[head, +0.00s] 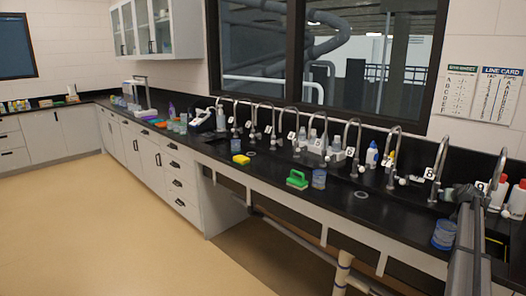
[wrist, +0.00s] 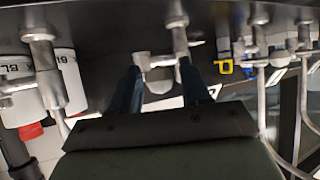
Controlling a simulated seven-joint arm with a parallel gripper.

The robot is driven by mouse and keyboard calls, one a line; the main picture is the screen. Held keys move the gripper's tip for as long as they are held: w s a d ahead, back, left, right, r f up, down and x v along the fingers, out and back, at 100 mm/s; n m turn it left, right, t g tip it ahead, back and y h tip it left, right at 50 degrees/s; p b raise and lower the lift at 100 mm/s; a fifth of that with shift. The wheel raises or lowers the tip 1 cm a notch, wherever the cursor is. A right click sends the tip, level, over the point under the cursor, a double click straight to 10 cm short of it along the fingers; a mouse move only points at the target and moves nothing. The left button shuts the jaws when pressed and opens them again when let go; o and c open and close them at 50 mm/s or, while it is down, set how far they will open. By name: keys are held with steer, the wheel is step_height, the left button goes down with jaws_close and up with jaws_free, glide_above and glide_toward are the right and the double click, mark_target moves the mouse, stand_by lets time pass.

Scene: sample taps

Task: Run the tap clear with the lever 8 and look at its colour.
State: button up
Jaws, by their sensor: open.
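Tap 8 is a grey gooseneck (head: 442,155) with a tag 8 (head: 430,173) at the right of the row in the head view. In the wrist view its metal body (wrist: 181,45) and side fitting with a pale round end (wrist: 158,82) show close up. My gripper (wrist: 160,70) is open, its two dark blue fingers on either side of that fitting. I cannot tell whether they touch it. In the head view my arm covers part of the counter right of tap 8. No water stream can be made out.
Tap 9 (head: 498,165) and red-capped white bottles (head: 517,200) stand close to the right. A blue jar (head: 445,234) is on the counter in front. A neighbouring tap (wrist: 260,40) and a blue-and-yellow item (wrist: 226,66) are on the wrist view's right.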

steer(key=v, duration=0.8)
stand_by(0.4)
